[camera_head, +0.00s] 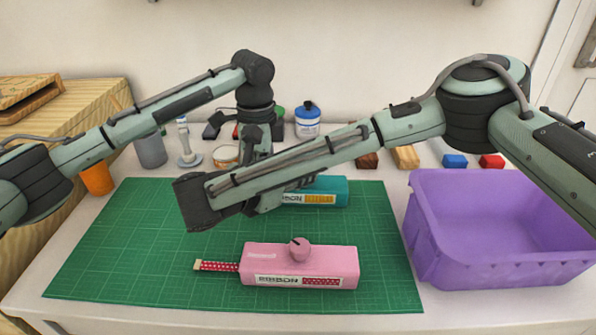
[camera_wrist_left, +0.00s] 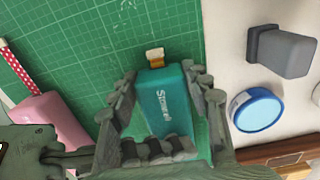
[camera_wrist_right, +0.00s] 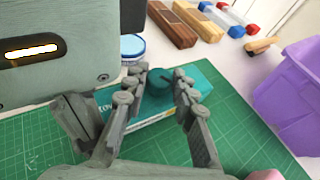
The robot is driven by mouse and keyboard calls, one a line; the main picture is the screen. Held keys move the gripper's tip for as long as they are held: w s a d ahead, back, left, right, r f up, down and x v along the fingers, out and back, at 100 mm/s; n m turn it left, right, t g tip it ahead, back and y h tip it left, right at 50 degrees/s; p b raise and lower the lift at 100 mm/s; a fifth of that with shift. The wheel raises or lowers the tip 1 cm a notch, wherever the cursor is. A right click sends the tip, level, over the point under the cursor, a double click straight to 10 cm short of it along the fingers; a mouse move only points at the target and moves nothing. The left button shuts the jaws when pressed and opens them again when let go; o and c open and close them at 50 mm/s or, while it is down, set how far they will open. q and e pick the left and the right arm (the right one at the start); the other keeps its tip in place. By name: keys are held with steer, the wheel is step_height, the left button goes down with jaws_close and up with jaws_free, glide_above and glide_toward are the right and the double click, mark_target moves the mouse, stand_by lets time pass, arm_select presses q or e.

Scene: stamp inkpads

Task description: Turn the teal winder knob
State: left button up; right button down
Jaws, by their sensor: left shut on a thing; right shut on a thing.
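The teal ribbon box (camera_head: 338,187) lies on the green mat (camera_head: 110,230) behind the pink box, partly hidden by my right arm in the head view. In the left wrist view the teal box (camera_wrist_left: 168,105) lies between the fingers of my left gripper (camera_wrist_left: 160,76), which is shut on its body. A short ribbon end with a pale tab (camera_wrist_left: 155,57) sticks out of the box. In the right wrist view the teal winder knob (camera_wrist_right: 160,84) stands on top of the box, between the fingertips of my right gripper (camera_wrist_right: 161,76), which is shut on it.
A pink ribbon box (camera_head: 330,262) with a pink knob lies at the front of the mat. A purple crate (camera_head: 425,255) stands at the right. Bottles, jars and small blocks line the back of the table. The left part of the mat is clear.

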steer(key=shift+f, duration=0.1)
steer(key=c, duration=1.2)
jaws_free()
steer(key=shift+a, duration=0.1)
